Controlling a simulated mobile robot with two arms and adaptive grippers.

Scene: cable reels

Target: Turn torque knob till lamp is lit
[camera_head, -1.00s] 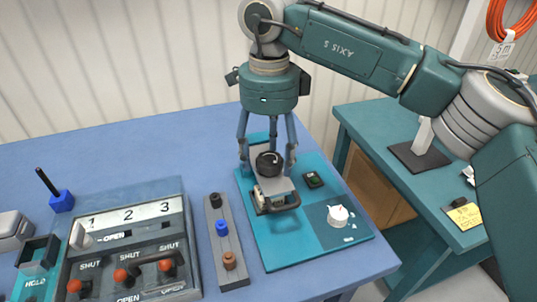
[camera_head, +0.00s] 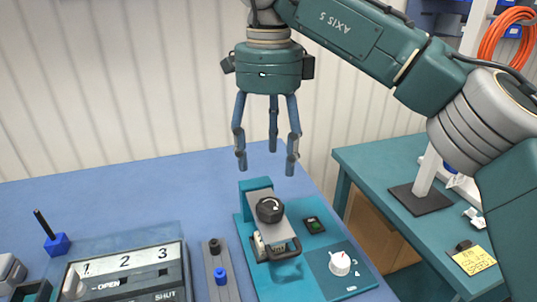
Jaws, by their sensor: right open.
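My right gripper (camera_head: 266,162) hangs fingers down, open and empty, above a teal board (camera_head: 247,262) and clear of everything on it. Below it, a grey device (camera_head: 262,238) with a round black knob (camera_head: 270,209) on top stands on the board. Which knob is the torque knob is not labelled legibly. My left gripper is out of view.
A blue block with a black rod (camera_head: 56,244) stands farther left. A teal side bench (camera_head: 375,165) is at right. The blue table behind is clear.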

